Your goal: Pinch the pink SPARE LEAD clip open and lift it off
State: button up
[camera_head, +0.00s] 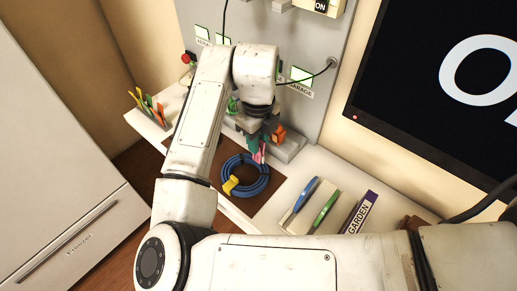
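A small pink clip (260,155) shows just above the far edge of a blue coiled lead (229,167) on the shelf. My gripper (256,143) points down, with its dark fingers right at the top of the pink clip. The fingers and wrist hide part of the clip. I cannot tell whether they touch it or how wide they are apart. No lettering is readable on the clip.
A yellow tag (230,185) sits on the coil. An orange piece (279,132) is close right of my gripper. A grey panel (345,35) stands behind.

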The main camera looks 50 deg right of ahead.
jog(key=shift+c, duration=1.3)
jog(key=shift+r+p, duration=0.45)
jog(key=shift+r, duration=0.2)
jog(key=shift+r+p, duration=1.3)
jog(key=shift+r, duration=0.55)
